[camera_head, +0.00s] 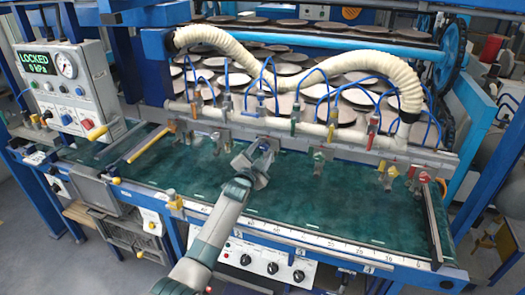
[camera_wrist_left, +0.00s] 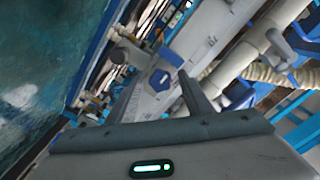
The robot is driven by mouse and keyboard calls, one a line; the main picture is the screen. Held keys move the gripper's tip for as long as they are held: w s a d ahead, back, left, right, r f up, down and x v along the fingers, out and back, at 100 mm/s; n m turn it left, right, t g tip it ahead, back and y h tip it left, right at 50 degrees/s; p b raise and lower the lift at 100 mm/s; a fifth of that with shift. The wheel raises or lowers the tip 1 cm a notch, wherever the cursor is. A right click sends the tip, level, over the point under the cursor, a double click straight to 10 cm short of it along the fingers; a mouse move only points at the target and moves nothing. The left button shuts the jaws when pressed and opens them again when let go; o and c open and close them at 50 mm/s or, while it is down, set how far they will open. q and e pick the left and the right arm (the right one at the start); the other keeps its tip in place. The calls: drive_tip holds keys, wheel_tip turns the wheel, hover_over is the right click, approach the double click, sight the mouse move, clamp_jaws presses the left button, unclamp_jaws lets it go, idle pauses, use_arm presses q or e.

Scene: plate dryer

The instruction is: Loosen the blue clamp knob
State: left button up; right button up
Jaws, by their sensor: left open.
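The blue clamp knob appears to be the small blue faceted piece (camera_wrist_left: 160,80) on a grey plate in the left wrist view. My left gripper (camera_wrist_left: 153,88) is open, and the blue piece shows between its two fingers; I cannot tell whether they touch it. In the head view my left gripper (camera_head: 256,163) is above the green bed, just in front of the grey clamp rail. I cannot pick out the blue knob in the head view, where the gripper may hide it. My right gripper is not in view.
The green bed (camera_head: 320,200) is mostly clear to the right. Coloured valves, including a red one (camera_head: 372,130), and blue hoses line the rail (camera_head: 340,148). A cream hose (camera_head: 370,62) arches above. A control box (camera_head: 72,88) reading "LOCKED" stands left, near a yellow rod (camera_head: 148,145).

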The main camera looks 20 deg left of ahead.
use_arm(q)
drive_tip(key=c, duration=1.1)
drive_tip(key=shift+o, duration=0.2)
